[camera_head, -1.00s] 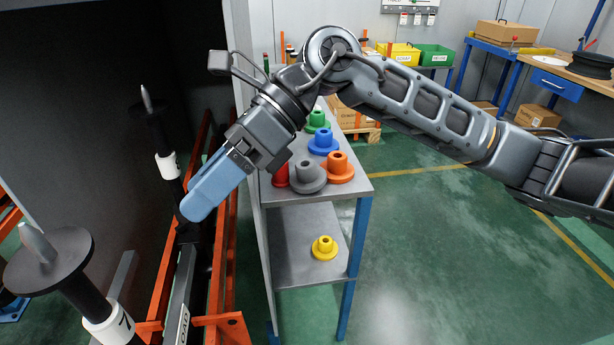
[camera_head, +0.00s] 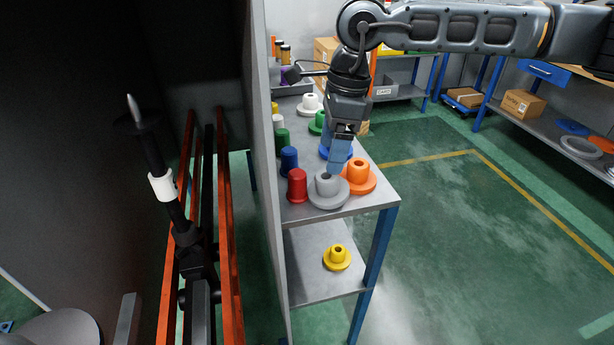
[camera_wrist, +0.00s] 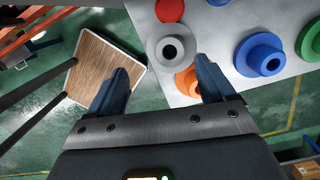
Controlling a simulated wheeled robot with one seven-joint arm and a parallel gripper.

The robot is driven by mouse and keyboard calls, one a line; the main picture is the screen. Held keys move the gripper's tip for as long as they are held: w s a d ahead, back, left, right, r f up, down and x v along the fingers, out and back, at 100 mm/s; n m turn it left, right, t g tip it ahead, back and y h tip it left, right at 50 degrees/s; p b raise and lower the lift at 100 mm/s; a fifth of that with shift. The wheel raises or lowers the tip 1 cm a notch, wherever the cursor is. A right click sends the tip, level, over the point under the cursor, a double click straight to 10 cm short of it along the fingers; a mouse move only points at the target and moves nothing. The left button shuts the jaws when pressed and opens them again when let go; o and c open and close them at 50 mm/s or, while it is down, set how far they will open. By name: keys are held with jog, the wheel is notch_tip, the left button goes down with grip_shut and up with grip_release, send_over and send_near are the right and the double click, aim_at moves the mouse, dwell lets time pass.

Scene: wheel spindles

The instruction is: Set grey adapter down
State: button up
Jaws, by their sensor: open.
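The grey adapter (camera_head: 327,194), a flanged ring with a raised hub, sits upright on the shelf top near its front edge. It also shows in the wrist view (camera_wrist: 172,49), a little beyond my fingertips and nearer the right finger. My gripper (camera_head: 337,170) has blue fingers and points down just above and behind the grey adapter's hub in the head view. In the wrist view my gripper (camera_wrist: 162,68) is open, with nothing between the fingers. I cannot tell whether a finger touches the adapter.
An orange adapter (camera_head: 360,178) stands close to the right, a red plug (camera_head: 297,187) to the left, and a blue adapter (camera_head: 330,151) behind. A yellow adapter (camera_head: 338,257) is on the lower shelf. A dark panel and a spindle (camera_head: 162,185) stand left.

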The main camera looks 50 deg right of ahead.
aim_at(327, 185)
jog(key=shift+w+d+f, duration=0.1)
jog(key=shift+w+d, duration=0.15)
jog(key=shift+d, duration=0.3)
jog(key=shift+w+d+f, duration=0.1)
jog(key=shift+f, duration=0.2)
jog(key=shift+w+a+f+p, duration=0.1)
jog(key=shift+f+p, duration=0.3)
jog(key=shift+f, duration=1.35)
jog(key=shift+w+a+f+p, duration=0.1)
jog(key=shift+f+p, duration=0.3)
jog(key=shift+f, duration=1.3)
jog(key=c, duration=1.3)
jog(key=shift+r, duration=0.1)
